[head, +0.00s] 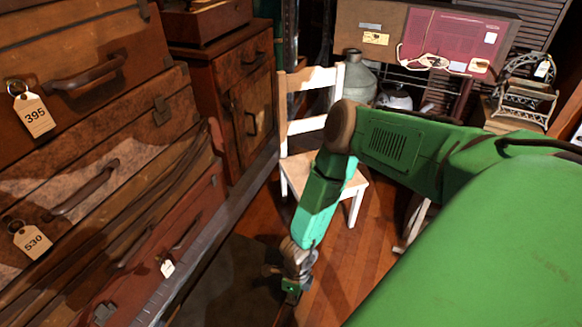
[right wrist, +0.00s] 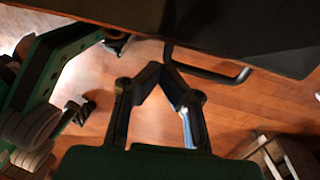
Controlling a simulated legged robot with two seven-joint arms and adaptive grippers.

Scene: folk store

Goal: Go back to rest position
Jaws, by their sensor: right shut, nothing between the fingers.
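My right arm, green, comes in from the right of the head view and bends down in front of a white chair. My right gripper (head: 292,287) hangs low at its end, over the floor, small and partly dark in the head view. In the right wrist view its two dark fingers (right wrist: 167,72) meet at their tips, shut with nothing between them. My left gripper shows in neither view.
Stacked brown suitcases (head: 90,165) with tags fill the left. A wooden cabinet (head: 225,100) stands behind them. The white chair (head: 302,128) is behind my right forearm. A dark edge (right wrist: 230,25) crosses the top of the right wrist view. Wooden floor (head: 345,270) shows below.

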